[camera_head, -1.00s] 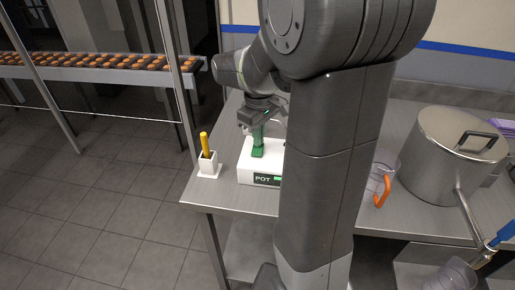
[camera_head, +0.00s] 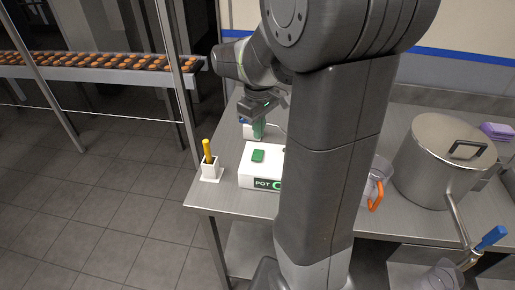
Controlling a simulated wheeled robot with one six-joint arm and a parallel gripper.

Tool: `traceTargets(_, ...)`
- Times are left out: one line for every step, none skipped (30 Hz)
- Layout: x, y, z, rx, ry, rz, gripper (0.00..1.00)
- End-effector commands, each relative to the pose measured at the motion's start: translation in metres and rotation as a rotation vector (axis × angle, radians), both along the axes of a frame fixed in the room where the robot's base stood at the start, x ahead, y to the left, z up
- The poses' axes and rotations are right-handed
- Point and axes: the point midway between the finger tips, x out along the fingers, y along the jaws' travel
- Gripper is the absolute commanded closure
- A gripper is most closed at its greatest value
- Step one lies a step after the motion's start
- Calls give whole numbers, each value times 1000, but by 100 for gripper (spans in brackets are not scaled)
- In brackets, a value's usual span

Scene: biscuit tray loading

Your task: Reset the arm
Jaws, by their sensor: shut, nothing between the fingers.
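My gripper (camera_head: 258,128) is at the end of my bent arm, above the back of a white box (camera_head: 246,180) labelled "POT". A green button (camera_head: 258,156) sits on top of the box. The gripper is shut and empty, with its green fingertips pointing down behind the button and apart from it. My own arm hides the right part of the box and the middle of the table.
A white holder (camera_head: 211,174) with a yellow stick stands left of the box on the steel table (camera_head: 222,198). A large steel pot (camera_head: 437,180) and a clear jug with an orange handle (camera_head: 375,196) stand at right. A conveyor (camera_head: 120,73) of biscuits runs at back left.

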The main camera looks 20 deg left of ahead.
Motion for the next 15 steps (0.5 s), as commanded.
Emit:
traceTargets(0, 0, 8, 0, 0, 0, 100)
traceTargets(0, 0, 11, 0, 0, 0, 100)
traceTargets(0, 0, 14, 1, 0, 0, 100)
traceTargets(0, 0, 16, 1, 0, 0, 100)
traceTargets(0, 0, 17, 0, 0, 0, 100)
traceTargets(0, 0, 18, 0, 0, 0, 100)
traceTargets(0, 0, 18, 0, 0, 0, 100)
traceTargets(0, 0, 18, 0, 0, 0, 100)
traceTargets(0, 0, 18, 0, 0, 0, 100)
traceTargets(0, 0, 18, 0, 0, 0, 100)
traceTargets(0, 0, 17, 0, 0, 0, 100)
traceTargets(0, 0, 17, 0, 0, 0, 100)
traceTargets(0, 0, 17, 0, 0, 0, 100)
traceTargets(0, 0, 17, 0, 0, 0, 100)
traceTargets(0, 0, 17, 0, 0, 0, 100)
